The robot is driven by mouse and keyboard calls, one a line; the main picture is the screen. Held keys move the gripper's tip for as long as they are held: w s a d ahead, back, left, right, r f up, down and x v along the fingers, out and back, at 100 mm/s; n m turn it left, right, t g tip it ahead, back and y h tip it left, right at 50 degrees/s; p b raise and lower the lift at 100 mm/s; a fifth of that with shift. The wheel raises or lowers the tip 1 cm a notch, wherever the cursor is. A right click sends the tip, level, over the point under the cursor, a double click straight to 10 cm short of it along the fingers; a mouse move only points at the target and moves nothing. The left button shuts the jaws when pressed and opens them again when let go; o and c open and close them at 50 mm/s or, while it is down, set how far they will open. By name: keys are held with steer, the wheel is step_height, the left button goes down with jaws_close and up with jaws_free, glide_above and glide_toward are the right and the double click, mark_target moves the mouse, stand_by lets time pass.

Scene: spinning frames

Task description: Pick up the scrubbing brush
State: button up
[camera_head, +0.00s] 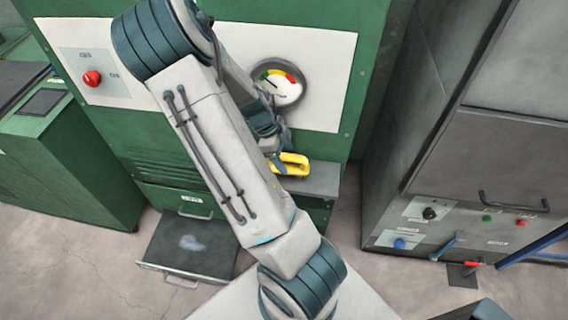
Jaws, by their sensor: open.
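A yellow object (295,162), which looks like the scrubbing brush, shows at the right edge of my arm, over a grey ledge (318,178) on the green machine. Its left part is hidden behind my arm, and I cannot make out bristles. My gripper (276,152) is dark and partly hidden behind the pale arm link. It is open, right at the yellow object's left end. I cannot tell whether a finger touches it.
The green machine's white panel carries a gauge (278,86) and a red knob (92,78) behind my arm. A low drawer (190,246) stands pulled out at lower left. A grey cabinet (470,170) with handles and knobs stands at right. Bare floor shows between them.

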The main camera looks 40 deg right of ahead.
steer(key=shift+x, duration=1.7)
steer(key=c, duration=1.2)
steer(key=shift+o, duration=0.2)
steer(key=shift+r, duration=0.15)
step_height(320, 180, up, 4)
steer(key=shift+w+f, duration=0.1)
steer(key=s+a+r+p, duration=0.2)
steer(key=s+a+r, duration=0.5)
steer(key=s, duration=0.2)
steer(key=shift+s, duration=0.2)
